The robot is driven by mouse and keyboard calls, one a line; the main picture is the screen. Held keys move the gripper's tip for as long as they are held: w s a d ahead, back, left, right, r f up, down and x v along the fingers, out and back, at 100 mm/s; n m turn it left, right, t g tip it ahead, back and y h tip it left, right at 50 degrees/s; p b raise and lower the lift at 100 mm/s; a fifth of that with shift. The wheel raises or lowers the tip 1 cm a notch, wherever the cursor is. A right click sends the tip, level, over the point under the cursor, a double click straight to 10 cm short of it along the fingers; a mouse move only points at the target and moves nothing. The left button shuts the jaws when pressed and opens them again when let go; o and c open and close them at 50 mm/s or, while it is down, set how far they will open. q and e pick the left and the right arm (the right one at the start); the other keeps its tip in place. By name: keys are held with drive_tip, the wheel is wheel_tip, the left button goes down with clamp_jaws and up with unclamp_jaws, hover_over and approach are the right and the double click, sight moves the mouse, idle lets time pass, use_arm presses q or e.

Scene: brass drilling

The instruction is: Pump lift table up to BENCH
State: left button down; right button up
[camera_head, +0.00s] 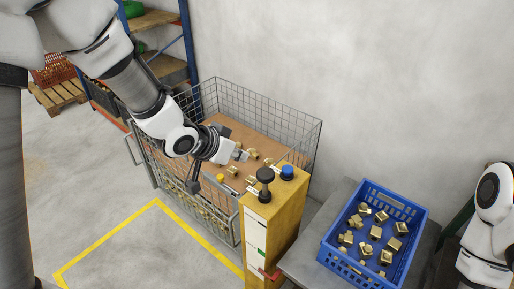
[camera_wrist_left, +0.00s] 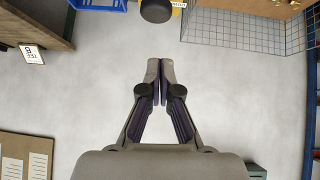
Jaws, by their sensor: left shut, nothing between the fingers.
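A yellow post (camera_head: 272,222) stands in front of the mesh cage (camera_head: 268,102). On its top are a black round knob (camera_head: 265,176) on a stem and a blue button (camera_head: 287,171). Its side has a white strip with green and red marks; I cannot read any lettering. My left gripper (camera_head: 240,155) is shut and empty, apart from the knob, above the cage side. In the left wrist view its fingertips (camera_wrist_left: 160,70) meet, with the black knob (camera_wrist_left: 156,10) ahead at the top edge. My right gripper is out of view; only part of that arm shows.
Brass blocks (camera_head: 254,154) lie on a brown board in the cage. A blue crate (camera_head: 334,235) with several brass blocks stands on a grey table (camera_head: 297,265) at right. Yellow floor lines (camera_head: 105,238) mark clear floor at left. A shelf rack (camera_head: 188,45) stands behind.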

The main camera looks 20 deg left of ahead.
use_arm(q)
wheel_tip(320, 180, up, 2)
drive_tip(key=p, duration=0.2)
approach(267, 169)
drive_tip(key=w, duration=0.1)
drive_tip(key=w+d, duration=0.1)
drive_tip(key=w, duration=0.1)
drive_tip(key=shift+d+r, duration=0.2)
drive_tip(key=f, duration=0.2)
drive_tip(key=f+p, duration=0.1)
drive_tip(key=f, duration=0.1)
drive_tip(key=shift+w+d, duration=0.2)
drive_tip(key=shift+w, duration=0.1)
drive_tip(key=shift+f, duration=0.35)
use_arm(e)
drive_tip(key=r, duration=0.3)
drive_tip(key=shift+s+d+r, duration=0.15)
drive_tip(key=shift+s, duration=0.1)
use_arm(q)
drive_tip(key=shift+f, duration=0.1)
